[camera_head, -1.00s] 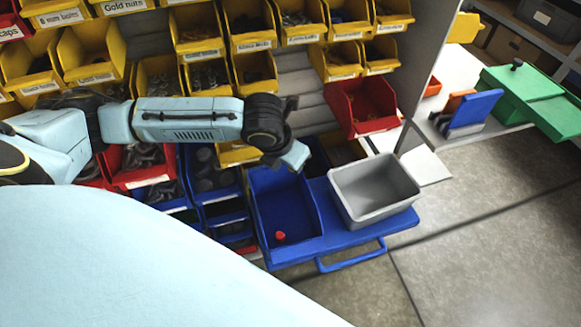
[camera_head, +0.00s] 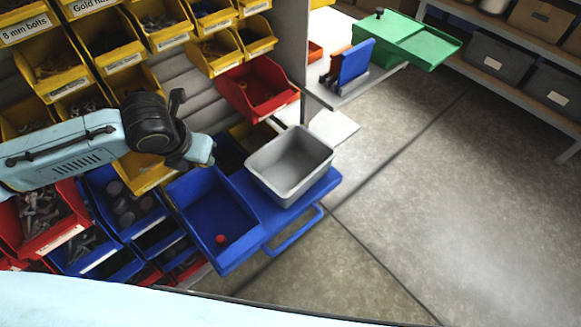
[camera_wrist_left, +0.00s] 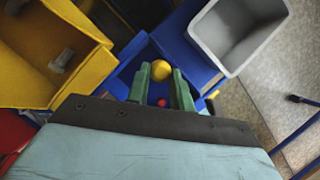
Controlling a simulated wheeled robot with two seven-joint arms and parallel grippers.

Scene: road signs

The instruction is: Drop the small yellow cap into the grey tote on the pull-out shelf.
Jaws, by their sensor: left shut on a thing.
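The small yellow cap (camera_wrist_left: 161,70) shows in the left wrist view between the two fingertips of my left gripper (camera_wrist_left: 161,84), which is shut on it. In the head view my left gripper (camera_head: 200,151) is over the far end of a blue bin, and the cap cannot be made out there. The grey tote (camera_head: 268,184) stands upright on the blue pull-out shelf (camera_head: 318,190), to the right of my gripper. Its inside looks empty. The tote also shows at the upper right of the left wrist view (camera_wrist_left: 207,47). My right gripper is not in view.
The blue bin (camera_head: 205,202) beside the tote holds a small red cap (camera_head: 221,239). Yellow bins (camera_head: 60,70) and a red bin (camera_head: 258,90) line the rack behind. A green container (camera_head: 405,40) stands at the back right. The floor on the right is clear.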

